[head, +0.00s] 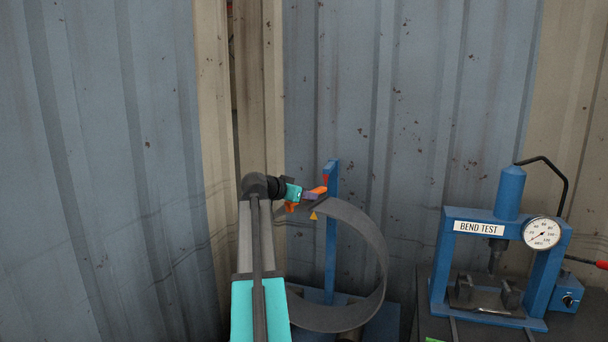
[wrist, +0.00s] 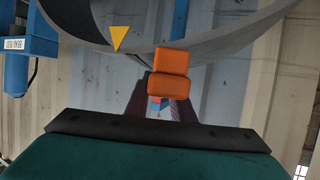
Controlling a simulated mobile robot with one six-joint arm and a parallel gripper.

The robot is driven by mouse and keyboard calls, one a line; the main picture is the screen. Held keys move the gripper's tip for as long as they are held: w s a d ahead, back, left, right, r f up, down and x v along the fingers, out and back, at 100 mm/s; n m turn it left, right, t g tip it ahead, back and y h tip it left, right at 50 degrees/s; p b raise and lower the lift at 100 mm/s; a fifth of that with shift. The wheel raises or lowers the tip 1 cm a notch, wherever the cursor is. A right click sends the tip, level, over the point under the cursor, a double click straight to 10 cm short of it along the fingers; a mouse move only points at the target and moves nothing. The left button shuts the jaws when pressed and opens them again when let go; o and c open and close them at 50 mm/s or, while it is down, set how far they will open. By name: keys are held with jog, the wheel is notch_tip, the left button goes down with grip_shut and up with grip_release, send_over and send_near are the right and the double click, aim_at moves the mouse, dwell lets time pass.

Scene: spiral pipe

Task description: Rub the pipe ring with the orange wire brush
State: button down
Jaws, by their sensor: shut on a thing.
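The pipe ring (head: 378,262) is a large dark grey hoop held upright at a blue post. Its curved band (wrist: 235,42) fills the top of the wrist view. A small yellow triangle (head: 313,216) sits at its upper left edge, also in the wrist view (wrist: 119,37). My gripper (head: 311,195) is at the ring's upper left and is shut on the orange wire brush (head: 320,190). In the wrist view the brush's orange blocks (wrist: 170,62) show at my purple fingers (wrist: 160,104), close to the ring. I cannot tell whether the bristles touch it.
The blue post (head: 331,235) stands just behind my gripper. A blue bend test press (head: 447,262) with a round gauge (head: 541,233) stands on a dark table at right. Corrugated metal wall (head: 400,110) rises behind everything. The space above the ring looks clear.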

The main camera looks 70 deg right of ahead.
jog(key=shift+w+r, duration=0.2)
notch_tip(320, 180, up, 2)
jog(key=shift+r+p, duration=0.1)
jog(key=shift+p, duration=0.2)
jog(key=shift+s+r, duration=0.15)
jog(key=shift+r, duration=0.7)
jog(key=shift+s+r+p, duration=0.1)
jog(key=shift+r+p, duration=0.35)
jog(key=shift+r, duration=1.55)
jog(key=shift+w+a+f, duration=0.1)
jog(key=shift+w, duration=0.1)
